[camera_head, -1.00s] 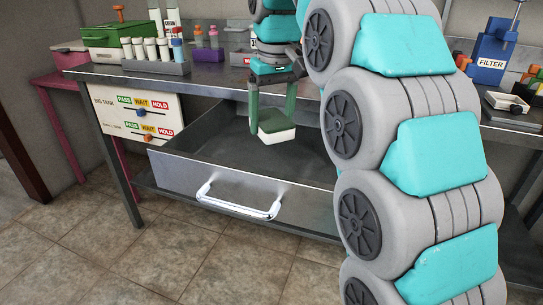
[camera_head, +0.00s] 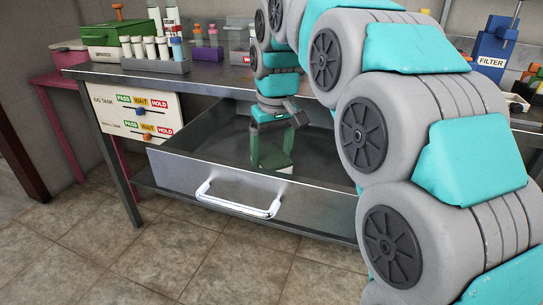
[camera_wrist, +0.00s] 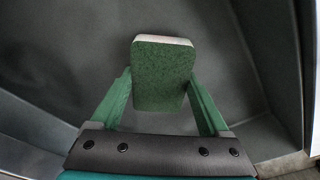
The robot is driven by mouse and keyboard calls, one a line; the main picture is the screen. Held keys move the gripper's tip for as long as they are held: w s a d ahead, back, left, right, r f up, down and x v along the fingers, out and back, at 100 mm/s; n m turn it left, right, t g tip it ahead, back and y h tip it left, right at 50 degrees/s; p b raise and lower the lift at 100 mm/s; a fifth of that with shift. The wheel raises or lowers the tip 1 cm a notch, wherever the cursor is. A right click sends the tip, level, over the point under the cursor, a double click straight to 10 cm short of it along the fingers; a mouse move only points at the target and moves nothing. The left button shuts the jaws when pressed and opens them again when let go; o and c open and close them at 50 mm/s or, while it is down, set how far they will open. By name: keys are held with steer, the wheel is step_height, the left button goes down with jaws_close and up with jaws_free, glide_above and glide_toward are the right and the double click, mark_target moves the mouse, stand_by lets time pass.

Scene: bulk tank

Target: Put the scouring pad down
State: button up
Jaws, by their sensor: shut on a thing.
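The scouring pad (camera_wrist: 162,76) has a dark green face and a whitish edge along its far side. It sits between the two green fingers of my gripper (camera_wrist: 161,82), which are shut on its sides. In the head view my gripper (camera_head: 272,150) points down inside the open metal drawer (camera_head: 225,185), behind its front wall. The pad is hard to pick out there, low between the fingers. I cannot tell whether it touches the drawer floor.
The drawer's grey floor (camera_wrist: 85,70) around the pad is bare, with walls at both sides. A chrome handle (camera_head: 238,203) is on the drawer front. Above is the metal bench with a rack of white-capped bottles (camera_head: 155,62) and a green box (camera_head: 108,38).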

mark_target(274, 159)
steer(key=shift+f, duration=0.25)
steer(key=shift+f, duration=0.15)
steer(key=o, duration=1.3)
steer(key=r, duration=0.4)
steer(key=s+r+p, duration=0.1)
steer(key=r, duration=0.7)
steer(key=shift+s+d+r+p, duration=0.15)
steer(key=shift+d+p, duration=0.15)
